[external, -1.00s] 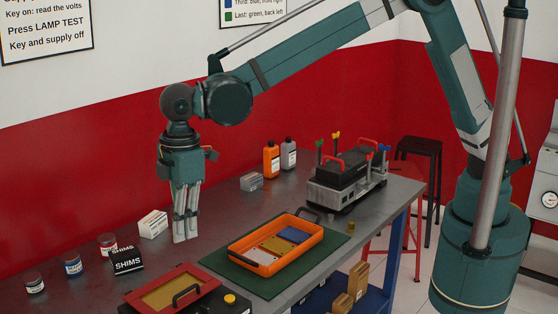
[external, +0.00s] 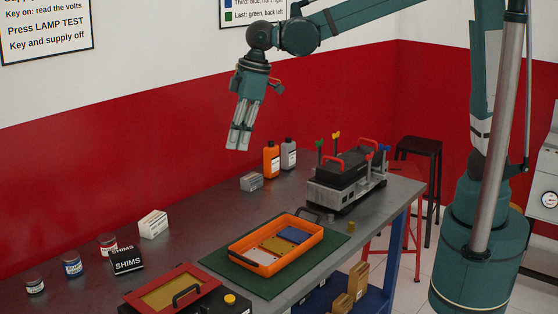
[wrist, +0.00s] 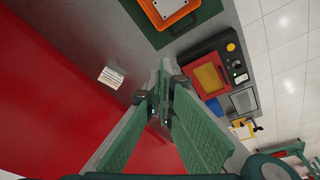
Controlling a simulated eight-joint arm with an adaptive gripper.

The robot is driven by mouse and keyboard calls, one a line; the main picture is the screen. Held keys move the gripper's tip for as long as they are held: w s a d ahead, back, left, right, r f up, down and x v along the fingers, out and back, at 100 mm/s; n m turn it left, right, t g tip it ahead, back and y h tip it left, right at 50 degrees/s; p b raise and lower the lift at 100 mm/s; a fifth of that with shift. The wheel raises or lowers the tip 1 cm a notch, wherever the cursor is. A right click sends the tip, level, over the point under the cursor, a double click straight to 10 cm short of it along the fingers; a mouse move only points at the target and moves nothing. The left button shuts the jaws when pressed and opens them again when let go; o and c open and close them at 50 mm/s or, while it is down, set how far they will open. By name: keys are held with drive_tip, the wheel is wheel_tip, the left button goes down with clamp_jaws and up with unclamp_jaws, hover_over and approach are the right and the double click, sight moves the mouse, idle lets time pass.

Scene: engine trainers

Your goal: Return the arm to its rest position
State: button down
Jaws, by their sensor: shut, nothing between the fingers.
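My gripper (external: 239,138) is raised in the air above the back of the grey workbench (external: 205,208), in front of the red wall band. It is tilted, with its fingers pointing down and slightly left. The fingers are together with nothing held between them. In the wrist view my gripper (wrist: 164,90) fills the middle, and the bench lies well beyond its tips. My arm reaches from its base at the right, with the upper links partly out of frame at the top.
An orange tray (external: 262,268) lies on a green mat (external: 222,266). A black engine unit (external: 345,172) with coloured handles stands at the bench's right end. Orange (external: 271,160) and grey (external: 288,155) bottles stand behind. A white box (external: 153,224), shims box (external: 127,260) and jars stand left.

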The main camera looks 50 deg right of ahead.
drive_tip(key=s+d+r+m+t+b, duration=0.1)
drive_tip(key=s+d+m, duration=0.15)
drive_tip(key=d, duration=1.15)
drive_tip(key=s+d+r+m+t, duration=0.1)
drive_tip(key=s+d+m+t, duration=0.15)
drive_tip(key=d, duration=1.25)
drive_tip(key=s+d+f+m+t+h, duration=0.1)
drive_tip(key=s+d+f+m, duration=0.2)
drive_tip(key=s+d, duration=0.3)
drive_tip(key=s+d+f+m+t+b, duration=0.1)
drive_tip(key=s+d+f+m, duration=0.2)
drive_tip(key=d, duration=1.1)
drive_tip(key=s+f, duration=0.1)
drive_tip(key=s, duration=0.2)
drive_tip(key=shift+s+h, duration=0.25)
drive_tip(key=shift+h, duration=0.15)
